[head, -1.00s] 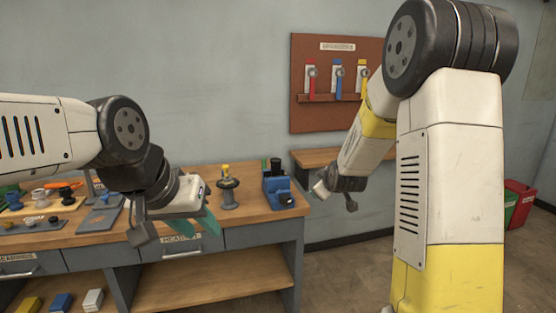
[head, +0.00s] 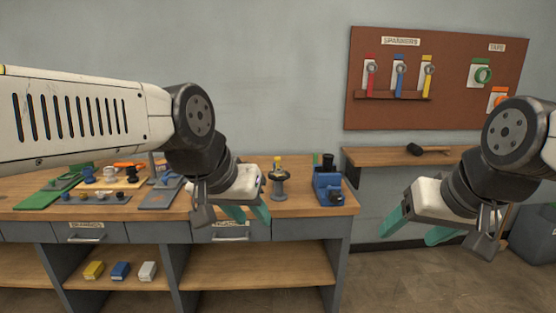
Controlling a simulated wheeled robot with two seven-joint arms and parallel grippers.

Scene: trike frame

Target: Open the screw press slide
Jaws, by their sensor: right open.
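A blue device with a black upright part (head: 328,184) stands at the right end of the wooden bench; it may be the screw press, but I cannot make out a slide. A grey spool-shaped stand with a yellow top (head: 279,184) is just left of it. My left gripper (head: 249,212) points down in front of the bench, left of the stand, with its teal fingers apart and nothing seen between them. My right gripper (head: 418,228) is open and empty, right of the bench and clear of the blue device.
The workbench (head: 305,205) has drawers and a lower shelf with several coloured blocks. Small parts and trays (head: 95,195) crowd its left side. A spanner board (head: 440,115) hangs above a wall shelf (head: 385,158). A grey bin (head: 535,235) stands at the far right.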

